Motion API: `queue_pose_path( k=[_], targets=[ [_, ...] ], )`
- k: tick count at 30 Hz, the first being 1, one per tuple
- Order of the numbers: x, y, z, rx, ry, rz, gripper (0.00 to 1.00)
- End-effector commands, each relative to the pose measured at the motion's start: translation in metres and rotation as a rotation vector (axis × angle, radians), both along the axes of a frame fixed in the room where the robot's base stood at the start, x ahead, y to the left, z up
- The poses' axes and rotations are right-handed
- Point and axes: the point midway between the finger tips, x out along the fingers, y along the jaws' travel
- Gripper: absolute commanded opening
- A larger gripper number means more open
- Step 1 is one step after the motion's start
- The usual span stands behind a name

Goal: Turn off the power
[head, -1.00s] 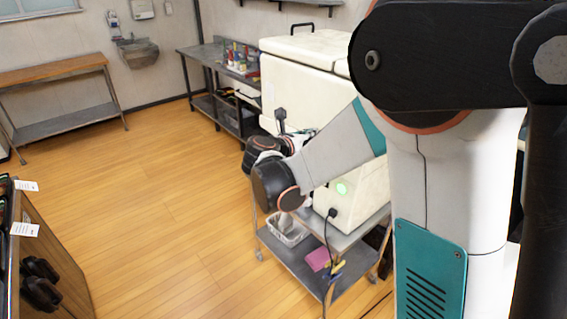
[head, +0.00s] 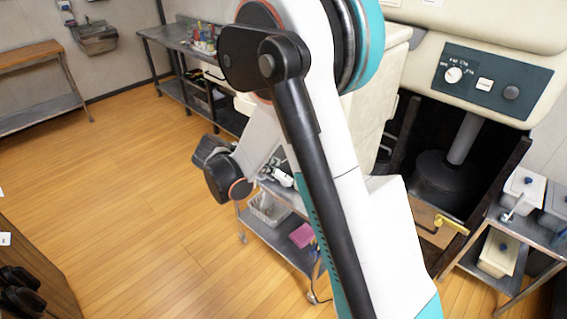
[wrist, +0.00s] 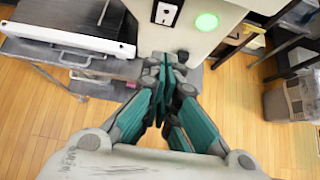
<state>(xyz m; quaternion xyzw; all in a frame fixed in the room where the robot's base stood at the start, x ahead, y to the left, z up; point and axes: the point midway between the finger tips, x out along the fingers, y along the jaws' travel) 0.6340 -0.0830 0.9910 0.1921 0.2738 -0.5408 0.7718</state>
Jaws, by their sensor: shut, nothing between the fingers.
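A cream machine (wrist: 203,45) fills the top of the wrist view. In the head view my arm hides the green light and most of the machine's front.
A metal cart with a pink object (head: 301,235) stands below my arm. To the right are a control panel (head: 490,84) with a dial and a rack with white tubs (head: 497,252). In the wrist view a white tray-like unit (wrist: 70,38) is at left. Wooden floor is open at left.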

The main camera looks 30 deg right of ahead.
Motion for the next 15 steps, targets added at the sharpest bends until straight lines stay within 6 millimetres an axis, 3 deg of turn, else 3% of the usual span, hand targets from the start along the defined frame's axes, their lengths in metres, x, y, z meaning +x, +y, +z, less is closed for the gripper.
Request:
queue_pose_path(
  k=[15],
  targets=[
    [0.025, -0.07, -0.062, 0.0, 0.0, -0.003, 0.0]
  ],
)
